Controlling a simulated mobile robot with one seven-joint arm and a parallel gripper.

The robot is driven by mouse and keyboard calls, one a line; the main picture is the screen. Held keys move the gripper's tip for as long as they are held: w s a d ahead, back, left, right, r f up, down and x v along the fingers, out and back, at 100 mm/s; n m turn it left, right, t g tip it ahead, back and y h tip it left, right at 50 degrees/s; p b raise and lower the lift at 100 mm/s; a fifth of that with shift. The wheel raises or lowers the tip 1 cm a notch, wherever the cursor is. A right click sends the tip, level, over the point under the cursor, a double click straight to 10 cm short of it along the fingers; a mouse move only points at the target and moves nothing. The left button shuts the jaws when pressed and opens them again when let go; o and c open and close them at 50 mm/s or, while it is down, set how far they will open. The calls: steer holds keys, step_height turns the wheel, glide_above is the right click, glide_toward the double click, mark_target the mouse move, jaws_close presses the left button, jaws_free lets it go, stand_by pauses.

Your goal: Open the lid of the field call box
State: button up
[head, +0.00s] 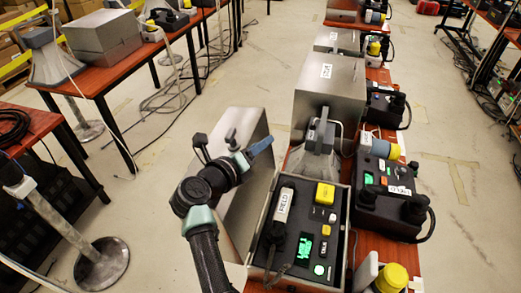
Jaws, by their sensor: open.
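The field call box (345,232) stands open on the red table in front of me. Inside it are a handset labelled FIELD (283,207), a lit green screen (303,248), a yellow block and several buttons. Its grey lid (250,200) stands raised along the left side, tilted outward, with the contents uncovered. My gripper (250,152) is in front of the lid's upper part, open, with a blue finger pointing up to the right. My arm hides part of the lid. I cannot tell whether the gripper touches it.
A grey horn speaker (318,150) and a large grey case (328,98) stand behind the box. Black phone units (385,185) with yellow-capped parts line the table's right side. Another red table (92,78) is at the upper left. Open floor (150,215) lies left of the lid.

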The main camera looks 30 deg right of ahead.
steer(key=shift+s+a+f+p, duration=0.15)
steer(key=shift+s+a+p, duration=0.45)
steer(key=shift+a, duration=0.85)
steer(key=shift+s+a+f+p, duration=0.1)
steer(key=shift+s+a+p, duration=0.45)
steer(key=shift+a, duration=0.85)
steer(key=shift+s+a+f+p, duration=0.15)
steer(key=shift+s+a+p, duration=0.45)
steer(key=shift+a, duration=0.85)
steer(key=shift+s+a+p, duration=0.25)
steer(key=shift+s+a, duration=0.05)
steer(key=shift+a, duration=0.65)
steer(key=shift+s+a+p, duration=0.2)
steer(key=shift+s+a, duration=0.15)
steer(key=shift+a, duration=0.55)
steer(key=shift+s+a+p, duration=0.25)
steer(key=shift+s+a, duration=0.05)
steer(key=shift+a, duration=0.65)
steer(key=shift+s+d, duration=0.1)
steer(key=shift+d, duration=0.1)
steer(key=shift+a, duration=0.1)
steer(key=r+b+v, duration=0.1)
steer(key=b+v, duration=0.2)
steer(key=v, duration=1)
